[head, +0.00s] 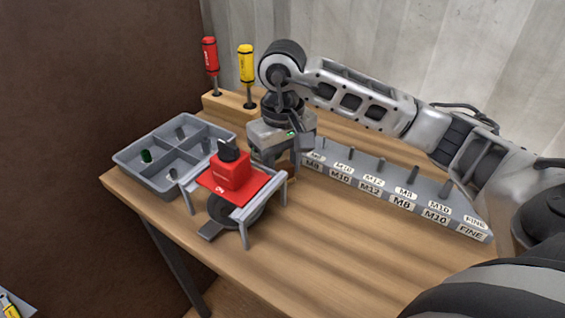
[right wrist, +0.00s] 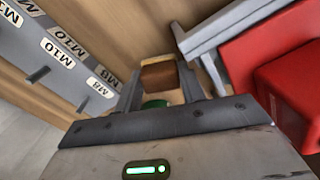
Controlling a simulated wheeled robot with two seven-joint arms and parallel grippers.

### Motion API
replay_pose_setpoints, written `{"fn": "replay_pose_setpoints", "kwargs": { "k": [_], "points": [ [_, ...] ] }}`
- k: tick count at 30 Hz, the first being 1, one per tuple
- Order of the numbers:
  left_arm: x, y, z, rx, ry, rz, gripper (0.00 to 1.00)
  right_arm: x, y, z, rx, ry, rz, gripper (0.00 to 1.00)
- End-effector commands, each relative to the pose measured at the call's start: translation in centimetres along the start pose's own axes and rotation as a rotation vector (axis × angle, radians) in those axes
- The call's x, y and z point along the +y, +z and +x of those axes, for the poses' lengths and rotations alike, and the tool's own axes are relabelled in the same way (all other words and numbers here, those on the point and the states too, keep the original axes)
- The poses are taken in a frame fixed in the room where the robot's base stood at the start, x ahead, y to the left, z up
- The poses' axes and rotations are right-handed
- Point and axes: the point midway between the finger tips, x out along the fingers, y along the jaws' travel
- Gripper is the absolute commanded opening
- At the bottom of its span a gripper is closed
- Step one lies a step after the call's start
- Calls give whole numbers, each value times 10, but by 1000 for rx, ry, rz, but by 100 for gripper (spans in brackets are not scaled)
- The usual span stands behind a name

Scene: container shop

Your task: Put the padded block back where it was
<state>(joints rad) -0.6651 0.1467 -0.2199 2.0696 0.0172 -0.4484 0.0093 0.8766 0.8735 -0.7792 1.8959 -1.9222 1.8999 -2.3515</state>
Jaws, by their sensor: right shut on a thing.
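My right gripper (head: 278,160) points down over the table, between the red-topped stand and the label rack. In the right wrist view its two fingers (right wrist: 159,88) are shut on a small block with a brown face and a pale edge, which I take as the padded block (right wrist: 158,76). A bit of green shows behind it, close to the palm. In the head view the block is mostly hidden by the gripper and the stand. I cannot tell whether it touches the table. My left gripper is in neither view.
The grey stand (head: 242,213) carries a red block (head: 230,172) close to my right gripper. A divided grey tray (head: 126,161) is at left. The labelled rack (head: 399,188) runs along the right. Red (head: 210,56) and yellow (head: 247,64) screwdrivers stand behind. The front table is clear.

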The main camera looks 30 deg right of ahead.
Motion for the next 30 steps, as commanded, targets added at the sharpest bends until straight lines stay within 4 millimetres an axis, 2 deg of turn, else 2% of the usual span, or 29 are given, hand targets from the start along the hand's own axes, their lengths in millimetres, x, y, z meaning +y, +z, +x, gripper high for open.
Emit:
{"fn": "replay_pose_setpoints", "kwargs": {
  "k": [6, 7, 8, 16, 20, 23, 30],
  "points": [
    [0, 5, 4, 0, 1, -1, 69, 0, 0, 5, 1, 0, 0, 21],
    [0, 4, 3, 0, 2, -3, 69, 0, 0, 3, 1, 0, 0, 45],
    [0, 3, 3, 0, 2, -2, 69, 0, 0, 2, 1, 0, 0, 49],
    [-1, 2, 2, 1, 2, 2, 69, 0, 0, 2, 0, 0, 0, 49],
    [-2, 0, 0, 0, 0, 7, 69, 0, -1, -5, 2, -1, 0, 49],
    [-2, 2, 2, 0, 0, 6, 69, 0, -1, -20, 6, -1, -1, 49],
    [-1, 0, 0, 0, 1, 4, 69, 1, -1, -77, 7, 1, 1, 49]
  ]
}}
